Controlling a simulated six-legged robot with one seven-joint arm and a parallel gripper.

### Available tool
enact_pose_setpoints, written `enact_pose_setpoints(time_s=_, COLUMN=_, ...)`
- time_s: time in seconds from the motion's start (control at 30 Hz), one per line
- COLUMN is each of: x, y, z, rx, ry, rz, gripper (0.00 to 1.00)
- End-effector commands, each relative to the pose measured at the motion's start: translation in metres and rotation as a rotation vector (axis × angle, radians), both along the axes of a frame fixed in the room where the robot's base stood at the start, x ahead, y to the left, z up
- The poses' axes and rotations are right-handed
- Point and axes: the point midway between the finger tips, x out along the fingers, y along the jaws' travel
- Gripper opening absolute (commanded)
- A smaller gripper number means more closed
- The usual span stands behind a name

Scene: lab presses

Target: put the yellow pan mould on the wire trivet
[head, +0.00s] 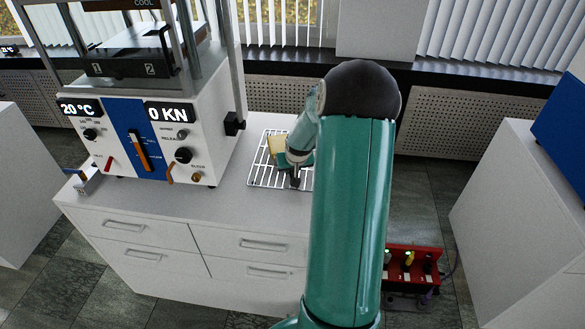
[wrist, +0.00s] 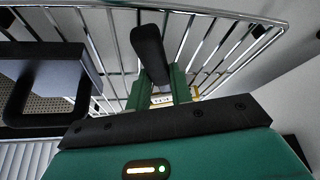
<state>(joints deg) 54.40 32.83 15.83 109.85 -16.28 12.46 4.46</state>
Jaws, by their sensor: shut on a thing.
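The yellow pan mould (head: 277,149) shows in the head view as a pale yellow patch, partly hidden behind my wrist. It is over the wire trivet (head: 259,181), and I cannot tell whether it touches the wires. My gripper (head: 293,163) is at the mould. In the wrist view, the green fingers of my gripper (wrist: 158,91) are shut around the mould's dark handle, which sticks up between them. A small yellow bit of the mould (wrist: 195,94) shows beside the fingers. The trivet's wires (wrist: 240,15) fill the background there. My arm covers the trivet's right side in the head view.
The white press (head: 205,150) stands on the cabinet to the left of the trivet. Bare worktop (head: 225,190) lies between them. A red box (head: 410,265) is low on the right, beyond my arm. Another white cabinet (head: 510,210) is at far right.

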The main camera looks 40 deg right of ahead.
Motion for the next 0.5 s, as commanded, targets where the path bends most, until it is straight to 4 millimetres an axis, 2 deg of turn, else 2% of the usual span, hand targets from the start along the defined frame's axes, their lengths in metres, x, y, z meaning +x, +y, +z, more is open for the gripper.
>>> enact_pose_setpoints(time_s=0.27, x=0.0004, y=-0.0003, z=-0.0032, rx=-0.001, ry=-0.002, rz=0.0, gripper=0.0)
enact_pose_setpoints(time_s=0.3, x=0.0003, y=-0.0003, z=-0.0031, rx=-0.001, ry=-0.001, rz=0.0, gripper=0.27)
enact_pose_setpoints(time_s=0.4, x=0.0003, y=-0.0002, z=-0.0033, rx=-0.001, ry=-0.001, rz=0.0, gripper=0.47)
enact_pose_setpoints(time_s=0.5, x=0.0002, y=-0.0001, z=-0.0035, rx=0.0, ry=0.0, rz=0.0, gripper=0.47)
